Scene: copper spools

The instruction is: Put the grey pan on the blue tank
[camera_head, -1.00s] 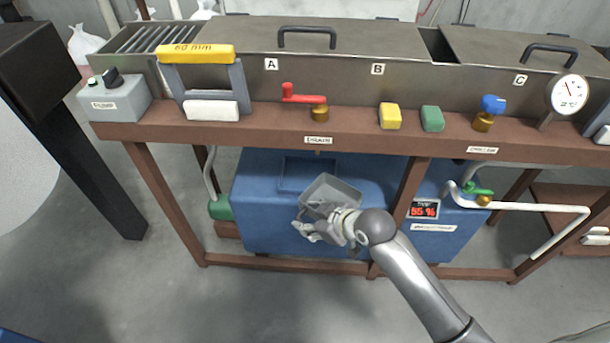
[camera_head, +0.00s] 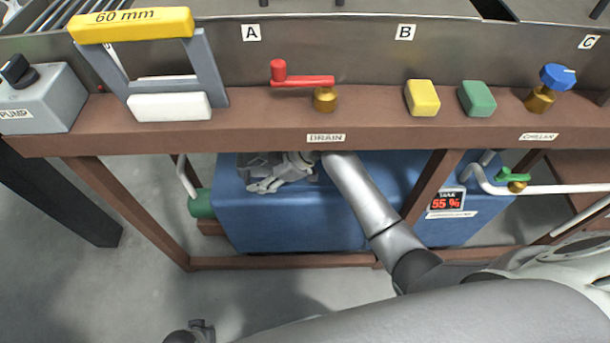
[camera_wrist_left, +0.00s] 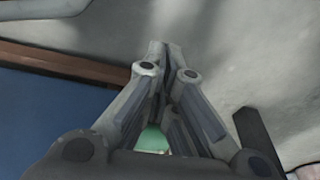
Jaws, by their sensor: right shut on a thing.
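The blue tank (camera_head: 290,220) stands on the floor under the brown bench and also shows at the left of the left wrist view (camera_wrist_left: 50,125). My right gripper (camera_head: 272,182) is shut on the grey pan (camera_head: 256,160), over the tank's top at its left part, just below the bench rail. The rail and the gripper hide most of the pan, so I cannot tell whether it touches the tank. In the left wrist view my left gripper (camera_wrist_left: 165,48) has its fingertips together and holds nothing visible.
The brown bench rail (camera_head: 230,138) runs above the tank, with a slanting leg (camera_head: 432,190) before it. A red-handled valve (camera_head: 303,80), yellow block (camera_head: 422,97) and green block (camera_head: 477,98) sit on the bench. A white pipe (camera_head: 560,189) is at right.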

